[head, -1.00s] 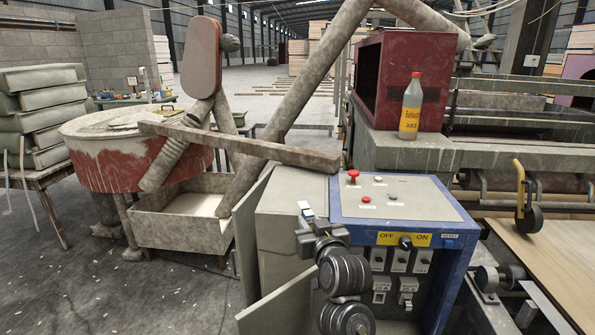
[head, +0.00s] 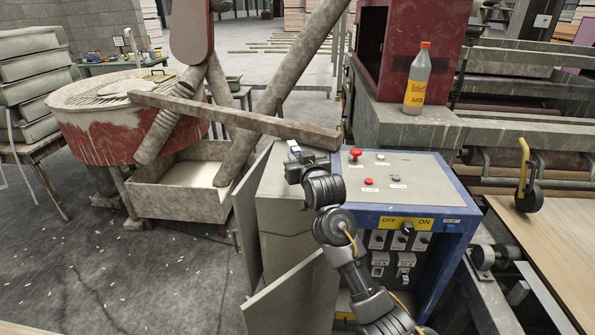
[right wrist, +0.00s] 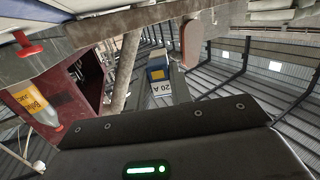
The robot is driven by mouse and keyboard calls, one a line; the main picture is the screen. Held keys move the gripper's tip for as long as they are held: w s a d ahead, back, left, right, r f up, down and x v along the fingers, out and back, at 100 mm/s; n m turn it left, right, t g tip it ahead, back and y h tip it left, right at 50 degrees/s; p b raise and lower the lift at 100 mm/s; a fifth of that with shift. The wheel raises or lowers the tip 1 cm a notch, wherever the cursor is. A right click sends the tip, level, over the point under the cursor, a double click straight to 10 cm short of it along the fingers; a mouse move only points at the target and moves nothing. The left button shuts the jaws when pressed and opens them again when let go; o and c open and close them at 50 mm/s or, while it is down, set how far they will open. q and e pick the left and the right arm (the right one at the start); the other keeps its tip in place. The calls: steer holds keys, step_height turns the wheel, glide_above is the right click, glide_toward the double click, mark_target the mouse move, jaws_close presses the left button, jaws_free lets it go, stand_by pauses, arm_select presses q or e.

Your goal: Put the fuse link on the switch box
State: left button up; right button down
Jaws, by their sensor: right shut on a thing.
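The fuse link (right wrist: 160,88) is a small pale block with a blue and yellow face and a "20 A" label in the right wrist view. In the head view its pale end (head: 293,147) shows at the tip of my right gripper (head: 298,160), which is shut on it. The switch box (head: 420,190) has a blue frame, a grey top with red buttons, and an OFF/ON front. The gripper and fuse link appear near the box's back left corner. I cannot tell their height above it. My left gripper is out of view.
A dirty beam (head: 235,121) crosses just behind the gripper. A bottle (head: 417,82) stands on the machine behind the box, beside a dark red housing (head: 447,30). A grey tray (head: 180,203) and red drum (head: 95,132) are at left. Open floor lies front left.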

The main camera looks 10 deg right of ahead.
steer(key=w+f, duration=0.3)
steer(key=w+d+f+p, duration=0.1)
steer(key=w+f, duration=0.2)
steer(key=shift+d+f, duration=0.2)
steer(key=shift+f, duration=0.05)
step_height(320, 180, down, 2)
steer(key=shift+f+p, duration=0.1)
steer(key=shift+p, duration=0.95)
steer(key=shift+f, duration=0.4)
